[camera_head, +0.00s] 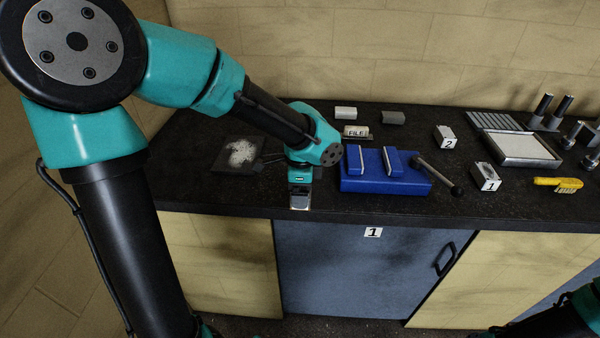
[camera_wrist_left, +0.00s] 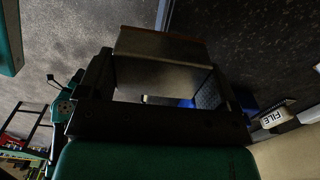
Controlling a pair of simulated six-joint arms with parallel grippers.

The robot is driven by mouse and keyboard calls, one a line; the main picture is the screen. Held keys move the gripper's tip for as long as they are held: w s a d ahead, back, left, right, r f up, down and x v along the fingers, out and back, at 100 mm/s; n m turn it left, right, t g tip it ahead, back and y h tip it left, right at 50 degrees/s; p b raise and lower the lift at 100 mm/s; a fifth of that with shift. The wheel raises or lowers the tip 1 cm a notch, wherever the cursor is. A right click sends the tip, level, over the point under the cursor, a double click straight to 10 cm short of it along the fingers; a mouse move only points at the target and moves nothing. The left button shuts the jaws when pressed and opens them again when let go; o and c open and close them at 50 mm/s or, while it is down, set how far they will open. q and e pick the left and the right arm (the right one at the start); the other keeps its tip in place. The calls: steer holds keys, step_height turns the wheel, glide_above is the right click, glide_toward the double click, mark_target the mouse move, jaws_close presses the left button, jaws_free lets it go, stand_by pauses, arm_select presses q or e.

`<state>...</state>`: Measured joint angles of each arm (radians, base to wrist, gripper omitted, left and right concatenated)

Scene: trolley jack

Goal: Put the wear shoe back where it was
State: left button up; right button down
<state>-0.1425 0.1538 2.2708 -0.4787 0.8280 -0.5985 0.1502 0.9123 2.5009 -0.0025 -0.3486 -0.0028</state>
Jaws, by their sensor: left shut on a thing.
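My left gripper (camera_head: 299,196) points down over the front edge of the dark bench, left of the blue vise. It is shut on a grey block-like piece, likely the wear shoe (camera_wrist_left: 163,46), which shows between the fingers in the left wrist view. In the head view the gripper hides most of it, and I cannot tell whether it touches the bench. Grey blocks marked 1 (camera_head: 486,177) and 2 (camera_head: 446,137) stand on the bench to the right. My right gripper is not in view; only part of my right arm shows at the lower right.
The blue vise (camera_head: 384,185) with its bar handle (camera_head: 438,174) is close on the right. A FILE label (camera_head: 357,132) and two small blocks lie behind. A dark pad with whitish powder (camera_head: 241,153) lies left. A grey tray (camera_head: 520,160) and yellow brush (camera_head: 559,183) are right.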

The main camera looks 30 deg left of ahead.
arm_select(q)
steer(key=w+a, duration=0.2)
steer(key=w, duration=0.2)
steer(key=w+a+f, duration=0.1)
steer(key=w+a, duration=0.2)
steer(key=w, duration=0.1)
steer(key=w+a, duration=0.3)
steer(key=w, duration=0.1)
steer(key=shift+w+a+f, duration=0.15)
steer(key=shift+w+a, duration=0.05)
steer(key=shift+w, duration=0.15)
steer(key=shift+w+a, duration=0.2)
steer(key=shift+w, duration=0.1)
steer(key=shift+f, duration=1.8)
steer(key=shift+f, duration=0.1)
steer(key=o, duration=1.8)
steer(key=shift+f, duration=0.1)
